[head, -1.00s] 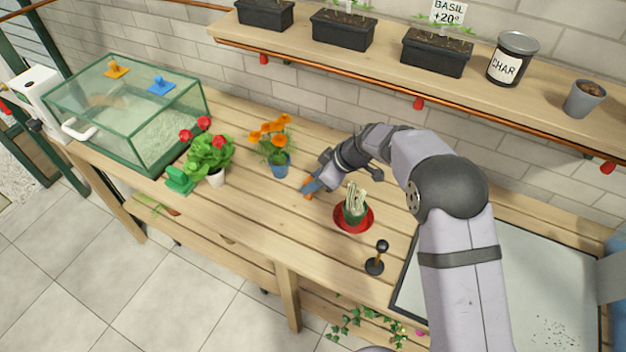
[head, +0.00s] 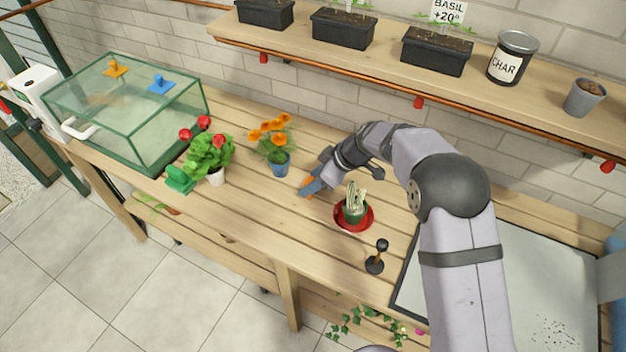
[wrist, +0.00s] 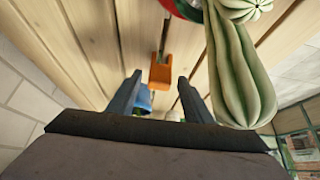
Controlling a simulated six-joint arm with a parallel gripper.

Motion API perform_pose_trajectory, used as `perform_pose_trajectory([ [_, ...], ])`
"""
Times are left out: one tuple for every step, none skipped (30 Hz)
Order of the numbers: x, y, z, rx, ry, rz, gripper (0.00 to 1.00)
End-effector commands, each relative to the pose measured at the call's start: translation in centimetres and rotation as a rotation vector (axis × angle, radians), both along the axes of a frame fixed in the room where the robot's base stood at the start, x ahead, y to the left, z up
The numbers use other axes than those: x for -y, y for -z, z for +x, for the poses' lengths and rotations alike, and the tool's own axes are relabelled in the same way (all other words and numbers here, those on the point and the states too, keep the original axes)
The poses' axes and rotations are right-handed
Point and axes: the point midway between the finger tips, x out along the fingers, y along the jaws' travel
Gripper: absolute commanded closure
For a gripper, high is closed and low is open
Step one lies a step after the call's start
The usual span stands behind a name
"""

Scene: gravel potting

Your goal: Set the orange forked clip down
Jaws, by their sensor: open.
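The orange forked clip (head: 309,181) is at my gripper's fingertips, low over or on the wooden bench; contact with the planks is hard to tell. In the wrist view the clip (wrist: 160,73) shows just past and between the two fingertips, with a visible gap on each side. My gripper (head: 307,190) is open, its dark fingers (wrist: 160,82) spread around empty space. It is left of the cactus and right of the blue flower pot. Part of the clip is hidden by a finger in the head view.
A striped cactus (head: 355,196) in a green pot stands on a red saucer (head: 369,222), close to my gripper; the cactus (wrist: 233,75) looms in the wrist view. Orange flowers in a blue pot (head: 279,166) stand left. A black-handled tool (head: 376,264) stands in front. Bare planks lie between.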

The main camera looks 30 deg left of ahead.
Motion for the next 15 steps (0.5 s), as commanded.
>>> perform_pose_trajectory([
  [0.3,-0.4,0.2,0.003,0.002,0.002,0.54],
  [0.5,-0.8,0.2,0.005,0.002,0.002,0.54],
  [0.8,-1.2,0.2,0.005,0.002,0.002,0.54],
  [1.1,-1.6,0.2,0.005,0.002,0.003,0.54],
  [1.3,-2.0,0.2,0.005,0.002,0.003,0.54],
  [1.7,-2.5,0.2,0.006,0.002,0.003,0.54],
  [2.0,-3.0,0.2,0.006,0.002,0.003,0.54],
  [2.3,-3.5,0.3,0.006,0.002,0.003,0.54],
  [2.8,-4.2,0.3,0.006,0.004,0.003,0.54],
  [3.1,-4.7,0.2,0.005,0.003,0.003,0.54],
  [3.4,-5.1,0.2,0.005,0.002,0.003,0.54],
  [3.8,-5.8,0.2,0.006,0.002,0.003,0.54],
  [4.1,-6.2,0.2,0.005,0.002,0.003,0.54],
  [4.3,-6.6,0.3,0.005,0.003,0.003,0.54],
  [4.6,-7.1,0.2,0.004,0.003,0.003,0.54],
])
